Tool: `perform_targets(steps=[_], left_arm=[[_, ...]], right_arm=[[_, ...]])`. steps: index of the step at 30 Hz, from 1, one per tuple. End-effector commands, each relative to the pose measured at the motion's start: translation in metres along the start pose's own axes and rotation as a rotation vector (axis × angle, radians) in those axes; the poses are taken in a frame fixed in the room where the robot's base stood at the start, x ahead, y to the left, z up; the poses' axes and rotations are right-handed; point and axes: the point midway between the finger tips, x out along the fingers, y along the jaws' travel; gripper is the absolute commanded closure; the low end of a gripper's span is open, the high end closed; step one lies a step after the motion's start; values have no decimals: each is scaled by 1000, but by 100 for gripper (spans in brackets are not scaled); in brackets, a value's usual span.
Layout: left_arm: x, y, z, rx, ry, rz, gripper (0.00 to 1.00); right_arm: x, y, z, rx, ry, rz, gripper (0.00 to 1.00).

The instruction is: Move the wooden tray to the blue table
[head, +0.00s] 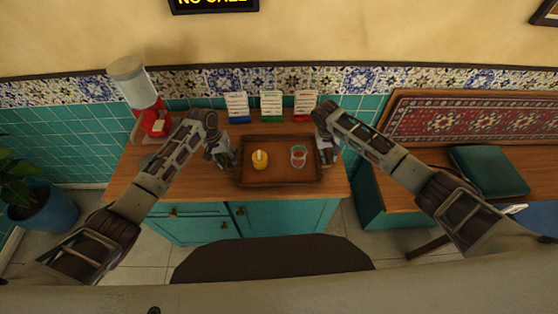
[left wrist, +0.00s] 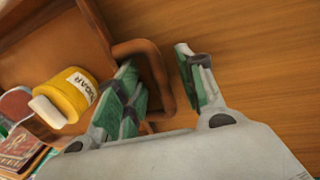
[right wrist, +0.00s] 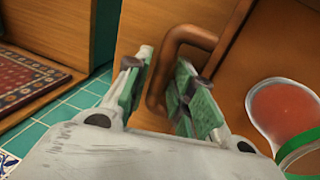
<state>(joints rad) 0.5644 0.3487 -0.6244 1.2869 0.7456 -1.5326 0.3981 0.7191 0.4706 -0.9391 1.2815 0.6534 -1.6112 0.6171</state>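The wooden tray (head: 280,176) lies on the wooden top of a teal cabinet. It carries a yellow sugar jar (head: 260,162) and a glass with red contents (head: 298,157). My left gripper (head: 229,163) is at the tray's left end. In the left wrist view its fingers (left wrist: 163,85) stand open on either side of the tray's loop handle (left wrist: 157,75). My right gripper (head: 328,156) is at the right end. In the right wrist view its fingers (right wrist: 160,88) are open around the other handle (right wrist: 168,60).
A red dispenser (head: 155,122) stands at the cabinet's back left. Several small packets, one green (head: 271,106), stand behind the tray. A bench (head: 420,152) with a teal cushion (head: 489,171) is at the right. A small blue surface (head: 515,208) shows at the right edge.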

Motion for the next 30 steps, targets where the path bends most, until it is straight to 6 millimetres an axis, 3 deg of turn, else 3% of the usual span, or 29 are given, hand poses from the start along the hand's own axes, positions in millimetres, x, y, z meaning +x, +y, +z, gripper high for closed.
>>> perform_targets(steps=[4, 10, 13, 30], left_arm=[[0, 0, 0, 0, 0, 0, 61], [0, 0, 0, 0, 0, 0, 87], [0, 0, 0, 0, 0, 0, 100], [-3, 1, -1, 1, 1, 1, 100]], right_arm=[[0, 0, 0, 0, 0, 0, 75], [0, 0, 0, 0, 0, 0, 100], [0, 0, 0, 0, 0, 0, 100], [-3, 0, -1, 1, 2, -1, 100]])
